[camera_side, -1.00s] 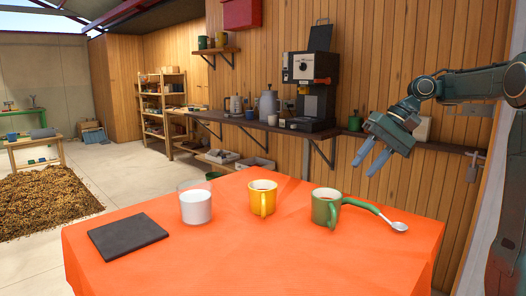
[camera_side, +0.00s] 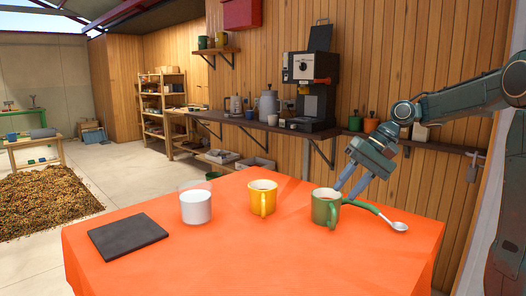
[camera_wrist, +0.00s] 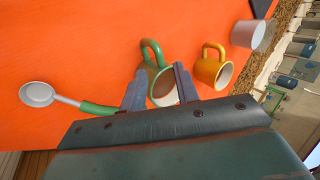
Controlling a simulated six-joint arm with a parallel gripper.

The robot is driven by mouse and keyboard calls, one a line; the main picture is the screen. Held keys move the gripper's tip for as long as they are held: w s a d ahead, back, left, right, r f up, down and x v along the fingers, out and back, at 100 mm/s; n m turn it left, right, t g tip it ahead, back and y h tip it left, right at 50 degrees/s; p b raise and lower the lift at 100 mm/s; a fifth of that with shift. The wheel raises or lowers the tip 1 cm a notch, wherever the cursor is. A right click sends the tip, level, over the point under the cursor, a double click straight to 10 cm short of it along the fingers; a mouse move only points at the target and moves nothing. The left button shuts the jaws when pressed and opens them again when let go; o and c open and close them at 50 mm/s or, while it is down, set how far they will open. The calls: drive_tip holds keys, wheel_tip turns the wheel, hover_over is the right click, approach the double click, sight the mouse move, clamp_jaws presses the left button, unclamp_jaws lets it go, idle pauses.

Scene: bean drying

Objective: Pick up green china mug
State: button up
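The green china mug (camera_side: 325,208) stands upright on the orange tablecloth, toward the right. In the wrist view the mug (camera_wrist: 162,84) lies between my two fingers, its handle pointing away from my gripper. My gripper (camera_side: 350,187) is open, with its fingertips just behind and to the right of the mug's rim in the side view. In the wrist view my gripper (camera_wrist: 157,82) has its fingers spread on either side of the mug. I cannot tell whether either finger touches it.
A spoon with a green handle (camera_side: 399,226) lies right of the mug. A yellow mug (camera_side: 262,198), a white-filled glass (camera_side: 195,206) and a dark slate (camera_side: 127,240) stand or lie to the left on the orange tablecloth (camera_side: 230,265). The front of the table is clear.

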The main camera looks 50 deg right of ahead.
sight(332, 205)
drive_tip(key=shift+x, duration=0.8)
drive_tip(key=shift+f, duration=0.15)
drive_tip(key=shift+x, duration=2.5)
drive_tip(key=shift+a, duration=0.1)
drive_tip(key=shift+c, duration=0.2)
clamp_jaws()
